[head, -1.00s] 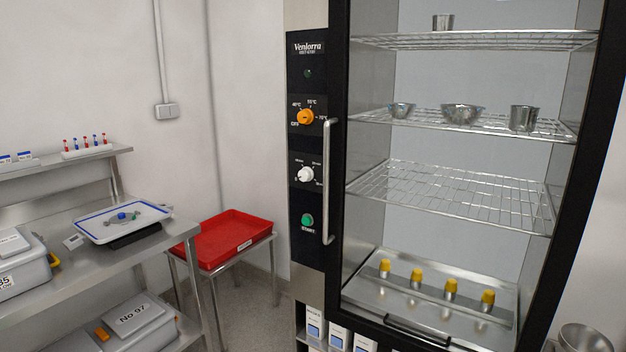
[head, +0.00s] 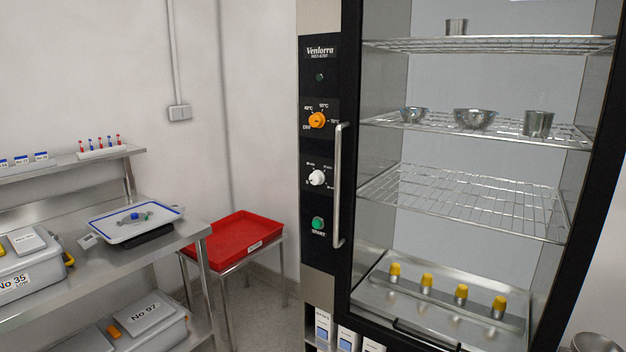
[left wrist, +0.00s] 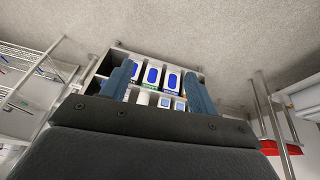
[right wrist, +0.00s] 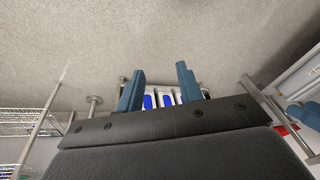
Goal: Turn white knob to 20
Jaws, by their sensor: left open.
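The white knob (head: 317,178) sits on the black control panel of the tall cabinet, in the middle of the head view, left of the door handle. Its dial marks are too small to read surely, and so is its setting. Neither gripper is in the head view. My left gripper (left wrist: 158,84) shows in its wrist view with its blue fingers spread and nothing between them. My right gripper (right wrist: 160,86) shows in its wrist view with its fingers apart and empty. Neither wrist view shows the knob.
An orange knob (head: 317,120) is above the white knob and a green button (head: 318,224) below it. The vertical door handle (head: 338,185) stands out just to the right. A red tray (head: 240,236) on a stand and a metal shelf unit (head: 185,240) are at left.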

